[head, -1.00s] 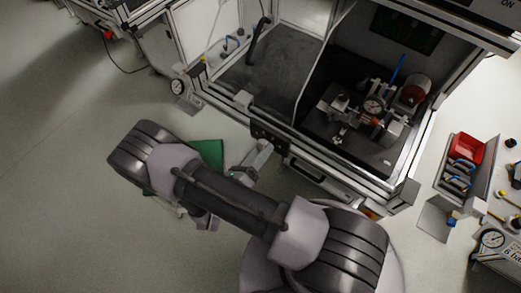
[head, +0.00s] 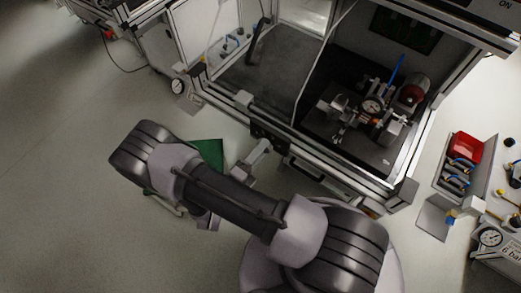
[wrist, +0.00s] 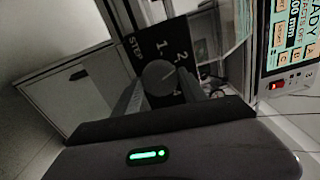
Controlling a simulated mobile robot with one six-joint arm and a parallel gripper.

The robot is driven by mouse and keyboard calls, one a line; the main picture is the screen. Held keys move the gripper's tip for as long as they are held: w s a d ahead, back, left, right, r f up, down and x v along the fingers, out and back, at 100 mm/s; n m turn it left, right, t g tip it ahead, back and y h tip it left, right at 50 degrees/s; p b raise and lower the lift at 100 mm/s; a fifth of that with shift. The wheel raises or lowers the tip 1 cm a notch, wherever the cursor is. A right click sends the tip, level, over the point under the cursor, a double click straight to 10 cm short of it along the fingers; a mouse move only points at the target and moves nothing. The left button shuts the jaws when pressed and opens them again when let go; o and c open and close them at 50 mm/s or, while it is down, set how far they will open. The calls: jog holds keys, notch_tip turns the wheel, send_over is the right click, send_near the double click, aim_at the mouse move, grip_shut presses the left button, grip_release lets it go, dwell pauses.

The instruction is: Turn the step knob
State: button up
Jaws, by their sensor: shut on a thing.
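The step knob (wrist: 158,75) is a round grey knob with a pointer line on a black plate (wrist: 188,58) marked STEP with numbers, in the wrist view. The line points to the upper right, toward the numbers. My gripper (wrist: 160,88) has a finger on either side of the knob and is shut on it. In the head view my gripper (head: 259,147) reaches the front rail of the machine beside a small black panel. The knob itself is hidden there.
A lit screen (wrist: 291,32) and a red switch (wrist: 275,86) are right of the knob. In the head view, the machine's enclosure (head: 243,98) stands ahead. Open floor (head: 60,200) lies left.

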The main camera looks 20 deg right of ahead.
dwell(0.4)
jog(key=o, duration=1.4)
jog(key=p+v, duration=0.1)
jog(key=v, duration=1.6)
jog(key=shift+s+a+p, duration=0.15)
jog(key=shift+p, duration=0.25)
jog(key=shift+r, duration=0.1)
